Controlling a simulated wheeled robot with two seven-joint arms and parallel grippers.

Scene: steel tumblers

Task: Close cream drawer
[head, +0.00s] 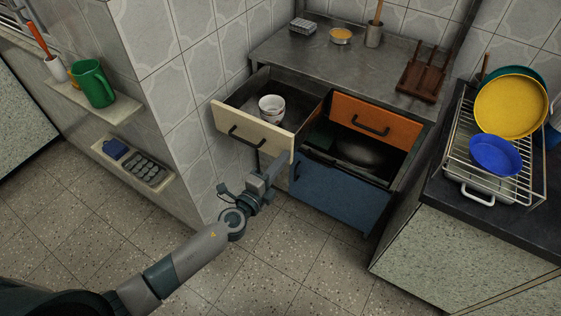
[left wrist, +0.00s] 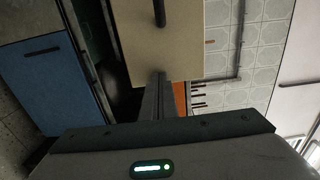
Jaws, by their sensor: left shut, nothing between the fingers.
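The cream drawer (head: 226,121) stands pulled out at the left of the steel counter unit, with white bowls (head: 271,108) inside and a dark bar handle (head: 246,138) on its front. My left gripper (head: 277,166) is shut and empty, in front of the lower right corner of the cream front. In the left wrist view, the shut fingers (left wrist: 159,95) point at the cream front (left wrist: 190,45), with its handle (left wrist: 159,12) above the fingertips. The tips overlap the panel's edge in that view; I cannot tell whether they touch it. My right gripper is not in view.
The blue drawer (head: 330,190) is pulled out below the closed orange drawer (head: 374,121), with a dark pan (head: 362,151) inside. A tiled wall (head: 190,110) stands close on the left. A counter with a dish rack (head: 462,165) is on the right. The floor in front is clear.

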